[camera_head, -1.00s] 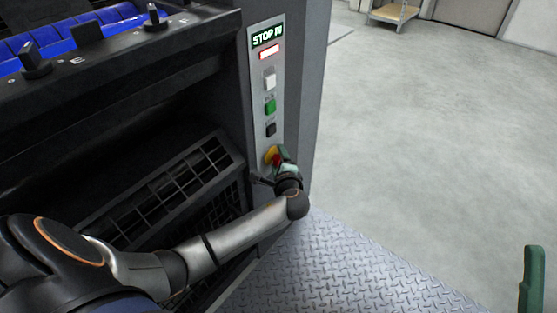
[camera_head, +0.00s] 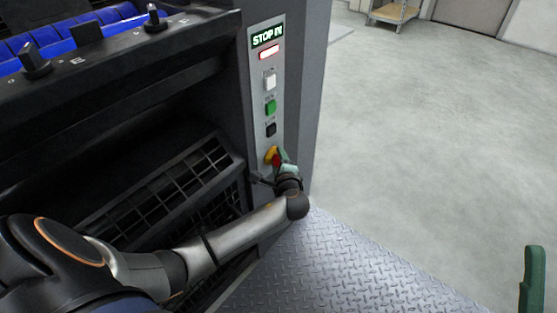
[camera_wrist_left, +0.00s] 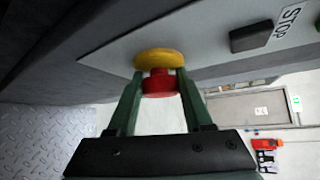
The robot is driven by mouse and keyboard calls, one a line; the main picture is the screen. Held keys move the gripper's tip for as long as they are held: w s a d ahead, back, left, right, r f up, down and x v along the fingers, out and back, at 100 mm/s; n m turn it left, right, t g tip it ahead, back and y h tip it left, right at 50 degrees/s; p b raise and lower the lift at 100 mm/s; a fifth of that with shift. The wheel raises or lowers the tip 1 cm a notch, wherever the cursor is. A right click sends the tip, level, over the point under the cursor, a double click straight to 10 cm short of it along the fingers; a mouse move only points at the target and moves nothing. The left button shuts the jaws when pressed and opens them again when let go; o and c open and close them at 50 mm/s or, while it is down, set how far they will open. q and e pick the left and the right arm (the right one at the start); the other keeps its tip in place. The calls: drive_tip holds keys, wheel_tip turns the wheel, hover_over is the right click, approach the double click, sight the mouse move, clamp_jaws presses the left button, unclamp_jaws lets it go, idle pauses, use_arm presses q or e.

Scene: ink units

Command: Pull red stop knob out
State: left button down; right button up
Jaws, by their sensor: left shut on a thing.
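The red stop knob (camera_wrist_left: 159,84) sits in front of a round yellow collar (camera_wrist_left: 159,58) on the grey control panel. A narrower red neck shows between knob and collar. My left gripper (camera_wrist_left: 160,88) is shut on the knob, one green finger on each side. In the head view, the knob (camera_head: 276,160) is partly covered by my left gripper (camera_head: 281,159), low on the panel (camera_head: 256,100). The lit display (camera_head: 268,36) above reads "STOP IN". One green finger, apparently of my right gripper (camera_head: 532,279), shows at the lower right edge, away from the panel.
Above the knob are a black button (camera_head: 271,129), a green button (camera_head: 270,107), a white button (camera_head: 270,81) and a lit red lamp (camera_head: 269,53). A slotted black guard (camera_head: 165,195) is left of the panel. The floor (camera_head: 430,140) on the right is clear.

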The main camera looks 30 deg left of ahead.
use_arm(q)
drive_tip(key=shift+d, duration=0.1)
use_arm(e)
drive_tip(key=shift+r, duration=0.1)
use_arm(q)
drive_tip(key=shift+s+d+f+p, duration=0.1)
drive_tip(key=shift+d+p, duration=0.5)
drive_tip(key=shift+d, duration=0.3)
use_arm(e)
drive_tip(key=shift+r, duration=0.6)
use_arm(q)
drive_tip(key=shift+c, duration=1.5)
unclamp_jaws()
use_arm(e)
drive_tip(key=shift+d, duration=0.1)
use_arm(q)
drive_tip(key=p+v, duration=0.4)
drive_tip(key=v, duration=0.8)
drive_tip(key=shift+s+d, duration=0.15)
use_arm(e)
drive_tip(key=shift+n, duration=0.5)
wheel_tip(320, 180, up, 4)
drive_tip(key=shift+s+d+r, duration=0.1)
drive_tip(key=shift+s+r, duration=0.05)
drive_tip(key=shift+r, duration=0.05)
